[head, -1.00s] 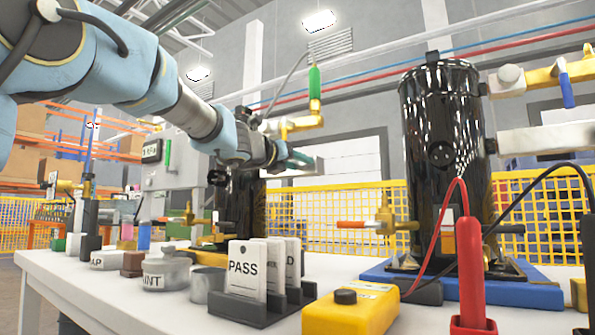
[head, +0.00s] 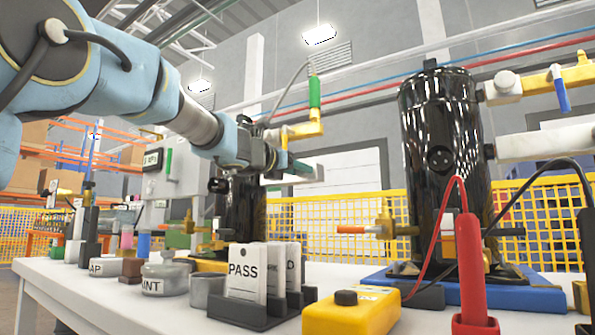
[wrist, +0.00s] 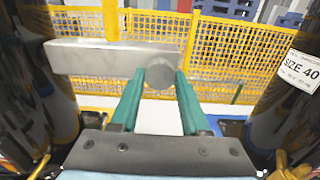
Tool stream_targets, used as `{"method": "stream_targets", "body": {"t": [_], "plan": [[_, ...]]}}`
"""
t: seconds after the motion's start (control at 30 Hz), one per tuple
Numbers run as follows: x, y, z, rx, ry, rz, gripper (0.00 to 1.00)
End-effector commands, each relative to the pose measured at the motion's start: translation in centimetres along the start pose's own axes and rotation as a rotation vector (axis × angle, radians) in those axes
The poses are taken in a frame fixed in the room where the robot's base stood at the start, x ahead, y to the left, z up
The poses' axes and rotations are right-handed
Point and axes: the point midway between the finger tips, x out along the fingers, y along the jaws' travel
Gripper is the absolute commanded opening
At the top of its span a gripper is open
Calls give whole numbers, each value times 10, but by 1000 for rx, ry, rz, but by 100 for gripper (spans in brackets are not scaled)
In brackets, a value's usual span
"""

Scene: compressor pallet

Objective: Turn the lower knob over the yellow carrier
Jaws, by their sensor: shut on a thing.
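My gripper (head: 299,168) is at the far compressor (head: 238,215), a black upright cylinder over the yellow carrier (head: 208,266). In the wrist view my gripper (wrist: 160,88) has its two green fingers on either side of the round grey end of a knob (wrist: 160,72), shut on it. A pale grey bar (wrist: 90,57) runs left from this round end. In the head view a pale bar (head: 308,171) shows behind the fingers. The fingers hide part of the knob, and its exact turn angle is hard to tell.
Another black compressor (head: 445,170) stands at right on a blue carrier (head: 510,295), with brass fittings. A yellow meter box (head: 350,313), red probe (head: 470,280), PASS tags (head: 247,270) and several small containers crowd the white table (head: 75,290). A yellow fence (head: 340,215) stands behind.

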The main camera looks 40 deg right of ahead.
Motion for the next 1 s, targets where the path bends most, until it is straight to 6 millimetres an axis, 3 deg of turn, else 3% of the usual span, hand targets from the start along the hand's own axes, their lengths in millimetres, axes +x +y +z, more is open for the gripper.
{"method": "stream_targets", "body": {"t": [0.03, 0.3, 0.67, 1.0], "plan": [[0, 0, -2, -1, 3, -1, 47], [0, 0, -1, -1, 1, 0, 76], [-8, 0, 0, -1, 0, 0, 76], [-71, 0, 1, 0, 0, 2, 76]]}}
